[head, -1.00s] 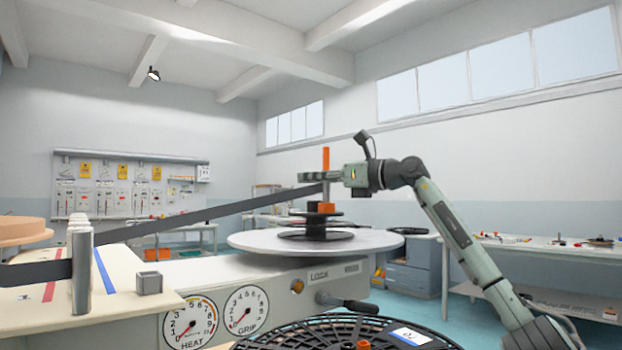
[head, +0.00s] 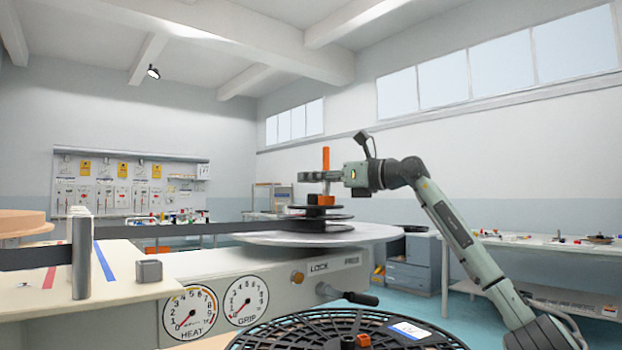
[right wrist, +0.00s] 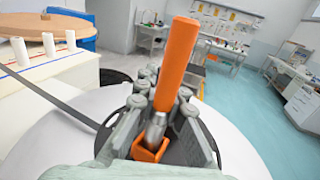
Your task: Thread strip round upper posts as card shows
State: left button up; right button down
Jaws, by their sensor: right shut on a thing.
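The dark strip (head: 155,233) runs nearly level from the left edge, behind the near metal post (head: 82,257), toward the black reel (head: 320,226) on the white turntable. In the right wrist view the strip (right wrist: 60,102) slants past the left of my gripper; pale upper posts (right wrist: 48,43) stand beyond. My right gripper (head: 326,175) is shut on an orange-handled tool (head: 326,158) held upright, its handle (right wrist: 177,65) above the fingers. An orange block (head: 321,200) shows below, at the reel's hub. My left gripper is not in view. I cannot make out the card.
The turntable (head: 370,235) fills the middle. Dials for heat (head: 190,312) and grip (head: 246,301) face me, with a black-handled lever (head: 360,298) at right. A bench stands right.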

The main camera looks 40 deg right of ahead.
jog(key=c, duration=1.5)
grip_release()
jog(key=shift+c, duration=0.2)
jog(key=shift+v, duration=1.3)
jog(key=shift+s+d+f, duration=0.2)
jog(key=shift+s+d, duration=0.05)
jog(key=shift+s, duration=0.3)
jog(key=shift+s+a+r, duration=0.1)
jog(key=shift+s+r, duration=0.1)
jog(key=shift+s, duration=0.65)
jog(key=v, duration=0.6)
jog(key=shift+s, duration=0.3)
